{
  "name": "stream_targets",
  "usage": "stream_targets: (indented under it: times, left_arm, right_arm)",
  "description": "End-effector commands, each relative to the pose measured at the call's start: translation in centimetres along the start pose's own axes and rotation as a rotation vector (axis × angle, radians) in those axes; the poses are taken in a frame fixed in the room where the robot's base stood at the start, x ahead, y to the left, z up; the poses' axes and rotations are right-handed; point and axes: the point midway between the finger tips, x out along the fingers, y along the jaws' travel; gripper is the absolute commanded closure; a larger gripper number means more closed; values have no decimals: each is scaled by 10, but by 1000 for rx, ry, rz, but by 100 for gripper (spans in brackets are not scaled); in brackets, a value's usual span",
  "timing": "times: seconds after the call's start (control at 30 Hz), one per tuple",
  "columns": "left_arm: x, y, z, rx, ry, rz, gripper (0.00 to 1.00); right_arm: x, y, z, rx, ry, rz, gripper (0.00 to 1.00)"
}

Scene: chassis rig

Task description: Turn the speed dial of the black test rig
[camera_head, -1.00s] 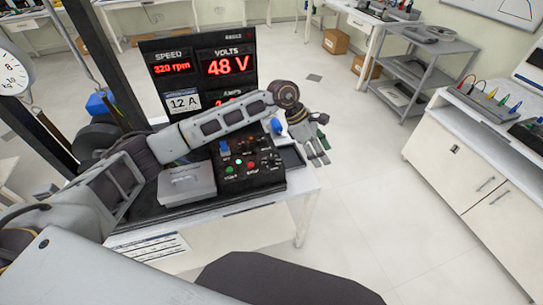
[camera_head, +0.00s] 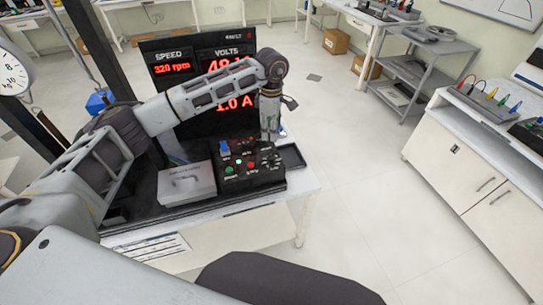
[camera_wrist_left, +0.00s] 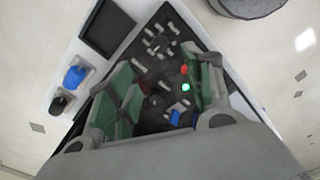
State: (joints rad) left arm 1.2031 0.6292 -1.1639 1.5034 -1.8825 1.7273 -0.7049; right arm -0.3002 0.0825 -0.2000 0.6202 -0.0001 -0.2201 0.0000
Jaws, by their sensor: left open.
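The black test rig's control panel (camera_head: 250,168) stands on the white bench, with red and green buttons, a blue part (camera_head: 224,147) and several small knobs. I cannot tell which is the speed dial. The display (camera_head: 174,68) behind it reads SPEED 320 rpm; part of the volts reading is covered by my arm. I see nothing held. My right gripper is out of view.
A grey box (camera_head: 187,184) sits left of the panel. A dark tray (camera_head: 292,157) lies at its right. The wrist view shows a blue knob-like part (camera_wrist_left: 75,76) and a black one (camera_wrist_left: 59,103) beside the panel.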

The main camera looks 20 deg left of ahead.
Motion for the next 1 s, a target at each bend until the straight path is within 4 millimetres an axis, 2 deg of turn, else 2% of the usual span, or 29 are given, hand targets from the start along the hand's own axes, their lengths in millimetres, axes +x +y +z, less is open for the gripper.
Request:
stream_targets:
  times: [0.17,0.37,1.0]
  left_arm:
    - [5,0,0,0,0,-2,49]
    - [22,-1,0,0,-1,-3,49]
    - [105,-1,1,0,-1,-4,49]
  right_arm:
    - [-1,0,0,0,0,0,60]
    - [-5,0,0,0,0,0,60]
    - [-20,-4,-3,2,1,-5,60]
